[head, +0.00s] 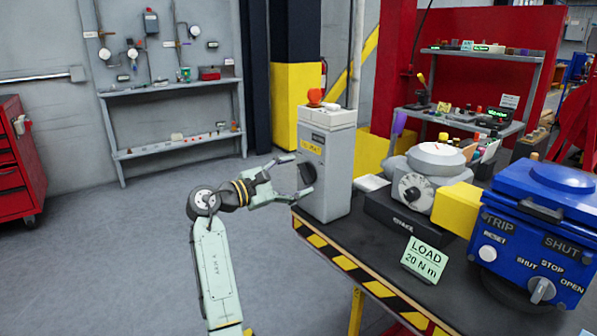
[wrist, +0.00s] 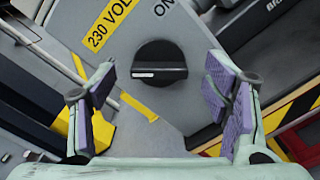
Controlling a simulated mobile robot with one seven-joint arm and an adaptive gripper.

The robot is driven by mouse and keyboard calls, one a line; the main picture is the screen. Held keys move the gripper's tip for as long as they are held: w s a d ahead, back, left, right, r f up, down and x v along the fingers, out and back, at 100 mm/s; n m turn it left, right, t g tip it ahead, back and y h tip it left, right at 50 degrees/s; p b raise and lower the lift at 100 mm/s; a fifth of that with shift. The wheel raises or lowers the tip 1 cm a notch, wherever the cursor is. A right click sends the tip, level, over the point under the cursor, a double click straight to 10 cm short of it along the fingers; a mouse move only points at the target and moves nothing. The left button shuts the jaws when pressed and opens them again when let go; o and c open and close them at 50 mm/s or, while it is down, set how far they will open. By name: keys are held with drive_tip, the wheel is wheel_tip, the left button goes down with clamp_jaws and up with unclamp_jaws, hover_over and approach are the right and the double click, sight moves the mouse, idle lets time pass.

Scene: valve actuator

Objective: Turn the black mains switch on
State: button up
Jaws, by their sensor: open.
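The black mains switch (wrist: 160,64) is a round rotary knob with a raised bar on the face of a grey cabinet (head: 329,165). In the wrist view its bar lies level, with a white mark at the left end. My gripper (head: 301,175) is open in front of the switch face. In the wrist view its purple-padded fingers stand to the left and right of the knob, apart from it. In the head view the knob shows dark between the fingers.
The cabinet stands at the left end of a dark bench (head: 375,232) with striped edges. A yellow "230 V" label (wrist: 110,24) is beside the knob. A blue actuator (head: 530,235), a grey handwheel unit (head: 425,185) and a load sign (head: 425,258) stand to the right. Floor at left is clear.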

drive_tip(key=shift+x, duration=0.9)
drive_tip(key=shift+a, duration=0.1)
drive_tip(key=shift+c, duration=0.2)
drive_tip(key=c, duration=1.1)
